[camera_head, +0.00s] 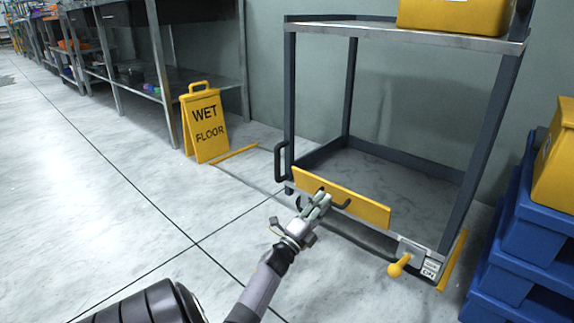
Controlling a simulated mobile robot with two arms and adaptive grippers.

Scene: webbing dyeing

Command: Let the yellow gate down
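The yellow gate (372,207) is a long narrow board standing upright along the front of the lower deck of a grey metal cart. A dark handle (342,205) sticks out from the front face of the gate. My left gripper (321,200) reaches up from below, with its fingertips at the middle of this handle. The fingers lie close together and cover part of the handle. I cannot tell whether they are closed around it or only beside it. My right gripper is not in view.
A yellow lever knob (398,266) and a small label plate (430,267) are at the cart's front right corner. A yellow wet floor sign (204,122) stands left of the cart (410,35). Blue pallets (521,240) are stacked on the right. The left floor is clear.

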